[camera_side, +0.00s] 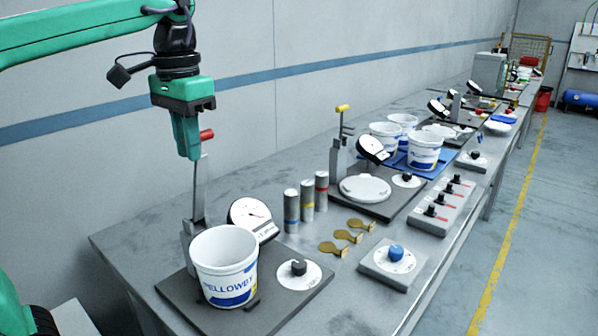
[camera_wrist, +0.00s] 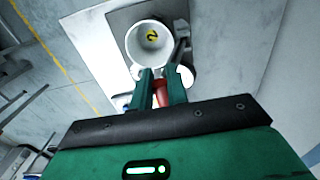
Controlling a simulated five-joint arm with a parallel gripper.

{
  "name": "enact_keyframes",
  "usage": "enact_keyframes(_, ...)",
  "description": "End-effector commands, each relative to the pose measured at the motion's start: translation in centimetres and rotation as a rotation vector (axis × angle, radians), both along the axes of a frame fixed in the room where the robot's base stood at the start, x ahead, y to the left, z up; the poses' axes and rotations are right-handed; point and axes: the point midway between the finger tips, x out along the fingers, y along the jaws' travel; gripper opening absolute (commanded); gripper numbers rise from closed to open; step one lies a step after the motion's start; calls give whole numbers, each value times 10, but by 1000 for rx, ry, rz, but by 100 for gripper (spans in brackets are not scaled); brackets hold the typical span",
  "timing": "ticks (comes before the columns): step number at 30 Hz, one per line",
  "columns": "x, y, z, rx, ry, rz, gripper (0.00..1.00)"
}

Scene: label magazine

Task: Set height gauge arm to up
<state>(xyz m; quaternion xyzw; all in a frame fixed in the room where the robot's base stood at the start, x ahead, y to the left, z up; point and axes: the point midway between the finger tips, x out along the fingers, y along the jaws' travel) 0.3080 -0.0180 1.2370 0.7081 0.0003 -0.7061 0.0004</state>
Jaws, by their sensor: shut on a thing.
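The near height gauge arm is a thin grey metal lever (camera_side: 199,185) standing nearly upright, with a red grip (camera_side: 207,134) at its top. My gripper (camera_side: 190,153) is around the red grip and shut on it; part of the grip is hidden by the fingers. In the wrist view the red grip (camera_wrist: 161,94) shows between the two fingers of my gripper (camera_wrist: 161,76). The arm rises from a bracket on a dark base plate (camera_side: 179,291), behind a white bucket (camera_side: 224,252) with a blue printed label. The bucket's open top (camera_wrist: 149,30) also shows in the wrist view.
A round dial gauge (camera_side: 249,214) and a black knob (camera_side: 298,267) stand beside the bucket. A second station has a yellow-gripped lever (camera_side: 342,109) and an empty round plate (camera_side: 365,189).

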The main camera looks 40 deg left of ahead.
Motion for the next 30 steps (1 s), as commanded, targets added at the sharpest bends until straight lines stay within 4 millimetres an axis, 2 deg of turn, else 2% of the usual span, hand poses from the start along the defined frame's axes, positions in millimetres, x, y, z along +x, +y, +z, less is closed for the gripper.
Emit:
enact_keyframes(1, 0, 9, 0, 0, 8, 8, 0)
enact_keyframes(6, 0, 29, 4, 0, 10, 5, 0)
enact_keyframes(12, 0, 43, 6, 0, 10, 2, 0)
enact_keyframes(27, 0, 47, 7, 0, 5, -1, 0)
enact_keyframes(28, 0, 47, 7, 0, 5, -1, 19)
enact_keyframes(30, 0, 47, 7, 0, 5, -1, 23)
